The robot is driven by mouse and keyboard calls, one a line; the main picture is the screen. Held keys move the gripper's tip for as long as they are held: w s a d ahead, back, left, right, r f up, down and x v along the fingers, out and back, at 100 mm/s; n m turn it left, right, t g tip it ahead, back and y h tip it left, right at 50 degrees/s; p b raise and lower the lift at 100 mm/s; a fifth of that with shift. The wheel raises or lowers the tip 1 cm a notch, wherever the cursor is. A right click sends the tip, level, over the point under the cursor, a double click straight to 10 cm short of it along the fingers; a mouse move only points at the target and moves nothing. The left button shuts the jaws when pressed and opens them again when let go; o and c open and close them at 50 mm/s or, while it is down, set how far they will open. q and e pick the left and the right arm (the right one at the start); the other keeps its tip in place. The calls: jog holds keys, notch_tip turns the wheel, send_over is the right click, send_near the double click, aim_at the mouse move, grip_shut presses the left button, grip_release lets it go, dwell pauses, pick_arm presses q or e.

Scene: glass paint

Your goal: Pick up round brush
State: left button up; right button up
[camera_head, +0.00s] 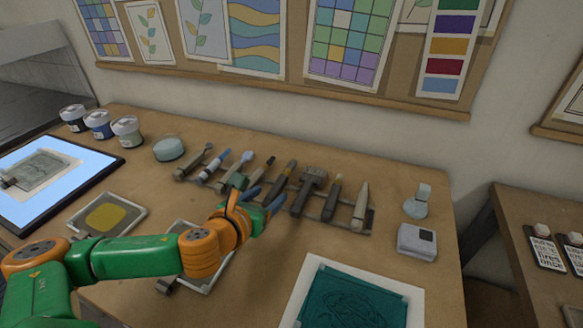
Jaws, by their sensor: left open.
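Several brushes and tools lie side by side in a rack (372,222) across the middle of the table. I cannot tell for sure which one is the round brush. My left gripper (263,199) is open at the near edge of the rack, over the lower ends of the middle tools, and partly hides them. I see nothing held in it. My right gripper is not in view.
Paint jars (98,124) stand at the back left beside a light panel (50,205). A pale round container (168,149) is left of the rack. A yellow paint tray (103,215), a teal panel (350,300), a small bottle (417,203) and a grey box (416,241) surround the work area.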

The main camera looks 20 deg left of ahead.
aim_at(276, 186)
pick_arm(q)
jog(key=shift+w+f, duration=0.15)
jog(key=shift+w, duration=0.4)
jog(key=x, duration=0.5)
jog(key=shift+a+f, duration=0.2)
jog(key=shift+a, duration=0.1)
jog(key=shift+s+r, duration=0.15)
jog(key=shift+s, duration=0.05)
jog(key=c, duration=0.5)
grip_shut()
